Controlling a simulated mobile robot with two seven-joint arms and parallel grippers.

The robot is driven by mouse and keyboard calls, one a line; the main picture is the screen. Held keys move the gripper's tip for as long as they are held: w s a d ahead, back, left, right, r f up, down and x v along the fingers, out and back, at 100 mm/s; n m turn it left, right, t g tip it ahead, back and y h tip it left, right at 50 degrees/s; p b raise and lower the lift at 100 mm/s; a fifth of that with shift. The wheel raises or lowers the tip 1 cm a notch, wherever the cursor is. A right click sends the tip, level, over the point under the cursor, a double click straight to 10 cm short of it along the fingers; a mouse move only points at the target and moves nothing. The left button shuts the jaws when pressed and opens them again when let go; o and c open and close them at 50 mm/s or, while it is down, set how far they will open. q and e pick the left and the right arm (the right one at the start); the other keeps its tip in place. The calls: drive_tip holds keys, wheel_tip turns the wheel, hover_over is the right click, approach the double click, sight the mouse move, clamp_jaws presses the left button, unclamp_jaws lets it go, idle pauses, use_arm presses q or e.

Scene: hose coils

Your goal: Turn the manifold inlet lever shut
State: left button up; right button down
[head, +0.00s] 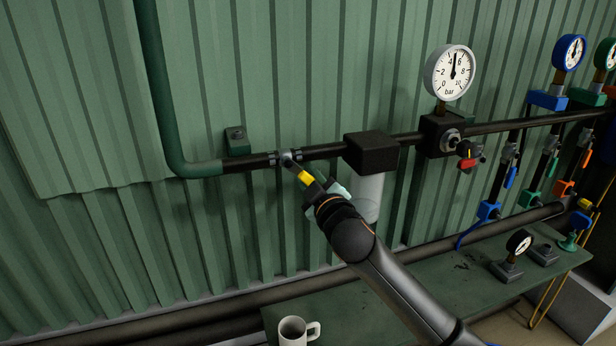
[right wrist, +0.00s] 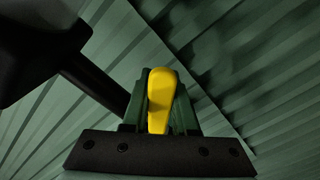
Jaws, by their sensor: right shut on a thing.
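The inlet valve (head: 288,158) sits on the dark pipe between the green hose and a black block. Its lever has a yellow grip (head: 306,177) and slants down and right from the valve, at an angle to the pipe. My right gripper (head: 313,184) is shut on the lever near its free end. In the right wrist view the yellow grip (right wrist: 160,98) lies between the two fingers, which cover its sides. My left gripper is not in view.
A black block (head: 372,152) with a pale cylinder below it is right of the valve. A pressure gauge (head: 449,73) stands further right, with a red lever (head: 467,164) below it. A green bench (head: 400,280) below holds a white mug (head: 294,332) and a small gauge (head: 519,243).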

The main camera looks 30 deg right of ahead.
drive_tip(key=shift+a+f, duration=0.1)
drive_tip(key=shift+f, duration=0.05)
idle(0.8)
drive_tip(key=shift+w+a+f+m+p, duration=0.25)
drive_tip(key=shift+a+m, duration=0.55)
drive_tip(key=shift+m, duration=0.65)
drive_tip(key=shift+w+a+f+m+p, duration=0.15)
drive_tip(key=shift+a+f+m, duration=0.2)
drive_tip(key=shift+a+m, duration=0.8)
drive_tip(key=shift+w+a+f+m+p, duration=0.1)
drive_tip(key=shift+w+a+f+m, duration=0.2)
drive_tip(key=shift+m, duration=1.5)
drive_tip(key=shift+s+a, duration=0.1)
drive_tip(key=shift+a, duration=0.05)
drive_tip(key=c, duration=0.7)
unclamp_jaws()
